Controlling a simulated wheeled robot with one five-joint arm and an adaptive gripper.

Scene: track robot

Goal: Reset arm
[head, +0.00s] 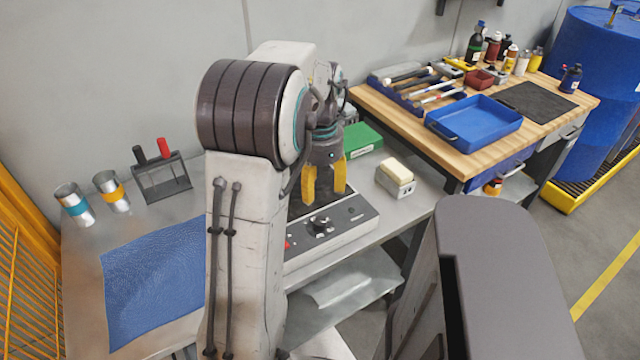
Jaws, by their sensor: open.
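My arm stands upright in the middle of the head view, folded at the elbow. My gripper (325,190) hangs down from the wrist with its two yellow fingers apart. Nothing shows between the fingers. The fingertips are seen in front of a grey device with a dark top plate (318,213) and a knob panel (330,232). I cannot tell how far above the device they are. My arm hides part of the grey table and part of the device's left side.
A wooden bench (470,160) with a blue tray (474,122) stands right, near blue barrels (590,70).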

